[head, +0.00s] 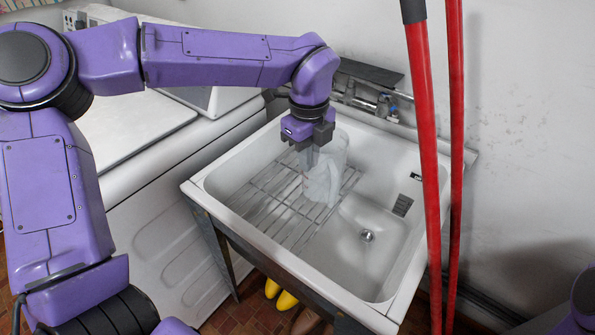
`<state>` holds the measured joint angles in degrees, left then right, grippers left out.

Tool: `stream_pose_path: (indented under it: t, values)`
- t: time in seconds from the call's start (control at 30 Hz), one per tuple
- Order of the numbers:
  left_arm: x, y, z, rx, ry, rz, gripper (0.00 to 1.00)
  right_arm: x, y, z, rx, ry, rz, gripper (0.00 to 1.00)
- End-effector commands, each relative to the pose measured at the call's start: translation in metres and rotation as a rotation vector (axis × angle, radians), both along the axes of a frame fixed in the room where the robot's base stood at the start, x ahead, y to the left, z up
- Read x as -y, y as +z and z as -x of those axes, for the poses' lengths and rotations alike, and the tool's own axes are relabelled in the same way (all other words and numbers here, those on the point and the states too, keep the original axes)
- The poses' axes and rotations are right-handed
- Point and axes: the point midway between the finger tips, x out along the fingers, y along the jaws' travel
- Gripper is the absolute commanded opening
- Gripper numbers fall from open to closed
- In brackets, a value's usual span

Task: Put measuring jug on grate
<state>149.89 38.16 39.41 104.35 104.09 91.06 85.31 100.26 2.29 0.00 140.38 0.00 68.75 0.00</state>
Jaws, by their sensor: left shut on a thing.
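The clear measuring jug (325,172) is in the utility tub, over the far part of the metal grate (284,216). It looks upright, and I cannot tell whether its base touches the bars. My left gripper (310,146) points down at the jug's left side and is shut on it. The fingertips are partly hidden against the see-through jug. The grate lies across the left part of the tub. My right gripper is not in view; only a bit of my right arm shows at the lower right corner.
The white tub (385,321) has a drain (367,236) in its bare right part. Taps (383,104) stand at the back wall. Red poles (424,150) rise in front of the tub's right side. White washing machines (165,190) stand to the left. Yellow footwear (286,300) lies below.

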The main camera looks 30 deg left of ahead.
Motion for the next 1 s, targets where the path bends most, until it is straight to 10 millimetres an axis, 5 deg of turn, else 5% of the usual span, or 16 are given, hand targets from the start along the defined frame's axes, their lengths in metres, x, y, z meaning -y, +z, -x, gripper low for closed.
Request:
stream_pose_path:
  t: [0.27, 0.5, 1.0]
  values:
    - [-0.050, -0.025, -0.040, -0.002, 0.003, -0.001, 0.00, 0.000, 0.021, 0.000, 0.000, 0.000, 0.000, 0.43]
    - [-0.080, -0.067, -0.061, -0.003, 0.004, 0.000, 0.00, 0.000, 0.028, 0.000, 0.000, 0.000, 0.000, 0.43]
    - [-0.095, -0.120, -0.073, 0.000, 0.003, -0.001, 0.00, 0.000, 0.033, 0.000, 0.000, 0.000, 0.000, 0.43]
